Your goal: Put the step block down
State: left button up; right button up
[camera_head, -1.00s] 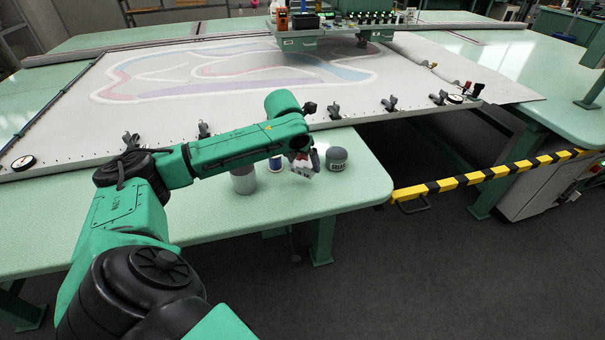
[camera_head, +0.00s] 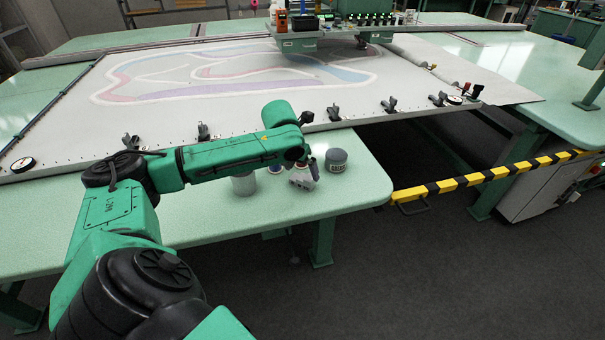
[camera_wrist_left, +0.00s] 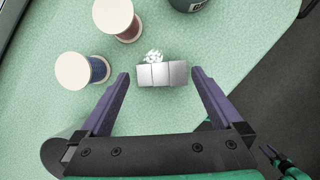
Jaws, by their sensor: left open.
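The step block (camera_wrist_left: 162,74) is a small silvery block with stepped faces. In the left wrist view it rests on the pale green table top, between the fingertips of my left gripper (camera_wrist_left: 160,75). The purple-grey fingers are open, with a gap on each side of the block. In the head view the left gripper (camera_head: 305,174) is low over the table near its front edge, and the block (camera_head: 300,182) shows partly behind the fingers.
A blue spool (camera_wrist_left: 97,69) and a reddish spool (camera_wrist_left: 122,24) stand close by. A dark jar (camera_head: 337,160) is right of the gripper and a pale cylinder (camera_head: 243,184) left. The table edge (camera_head: 365,207) is near. Clamps (camera_head: 334,113) line the canvas frame behind.

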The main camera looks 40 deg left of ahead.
pick_arm(q)
jog(key=v, duration=0.9)
